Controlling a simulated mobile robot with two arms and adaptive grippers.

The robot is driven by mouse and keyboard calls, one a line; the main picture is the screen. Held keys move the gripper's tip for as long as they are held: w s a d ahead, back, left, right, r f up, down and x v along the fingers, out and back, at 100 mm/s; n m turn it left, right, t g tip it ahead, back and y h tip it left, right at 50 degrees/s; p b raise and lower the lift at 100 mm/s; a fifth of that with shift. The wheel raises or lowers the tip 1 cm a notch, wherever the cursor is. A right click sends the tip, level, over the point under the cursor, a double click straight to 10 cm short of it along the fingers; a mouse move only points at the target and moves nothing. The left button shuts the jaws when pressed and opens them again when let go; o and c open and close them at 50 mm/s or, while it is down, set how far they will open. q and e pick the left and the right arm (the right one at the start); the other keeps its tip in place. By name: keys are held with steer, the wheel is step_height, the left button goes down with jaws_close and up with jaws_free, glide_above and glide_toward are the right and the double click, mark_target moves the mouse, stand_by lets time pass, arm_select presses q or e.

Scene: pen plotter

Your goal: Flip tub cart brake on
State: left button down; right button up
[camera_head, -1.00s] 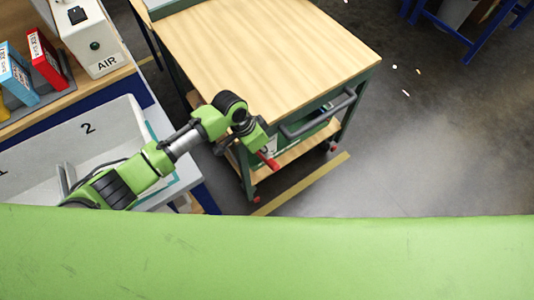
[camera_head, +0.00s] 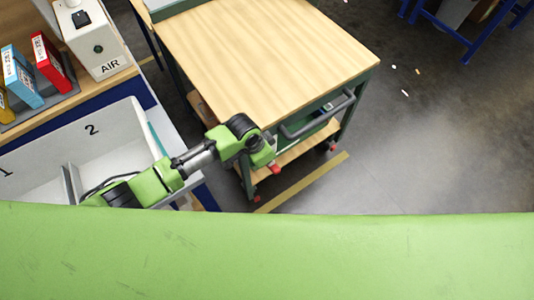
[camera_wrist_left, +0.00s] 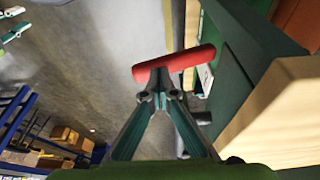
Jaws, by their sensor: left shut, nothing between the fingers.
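The tub cart (camera_head: 270,60) has a pale wooden top, a green frame and a grey push handle. Its brake lever (camera_head: 275,169) is red and shows only as a short end beside my left gripper (camera_head: 270,160), at the cart's near end. In the left wrist view the red lever (camera_wrist_left: 185,62) lies crosswise right at the tips of my left gripper (camera_wrist_left: 158,78). The fingers are together with nothing between them. They look to be touching the bar or just short of it; I cannot tell which. My right gripper is not in view.
A bench with numbered white bins (camera_head: 120,140), red and blue boxes and an AIR unit (camera_head: 95,45) is at the left. Open grey floor (camera_head: 420,150) with a yellow line lies right of the cart. Blue racks stand farther off.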

mark_target(273, 172)
arm_select(q)
steer(key=shift+s+d+f+t, duration=0.2)
steer(key=shift+s+d+t, duration=0.1)
steer(key=shift+s, duration=0.1)
steer(key=f+t, duration=0.1)
steer(key=s+f+y, duration=0.1)
steer(key=d+f+t+y, duration=0.1)
steer(key=shift+s+f+m+t+p, duration=0.15)
steer(key=shift+f+m+t+p, duration=0.15)
steer(key=shift+m, duration=0.1)
steer(key=shift+f+b, duration=0.7)
steer(key=shift+f, duration=1.35)
arm_select(e)
steer(key=shift+d+f, duration=0.15)
steer(key=shift+d, duration=0.05)
arm_select(q)
steer(key=shift+s+a, duration=0.1)
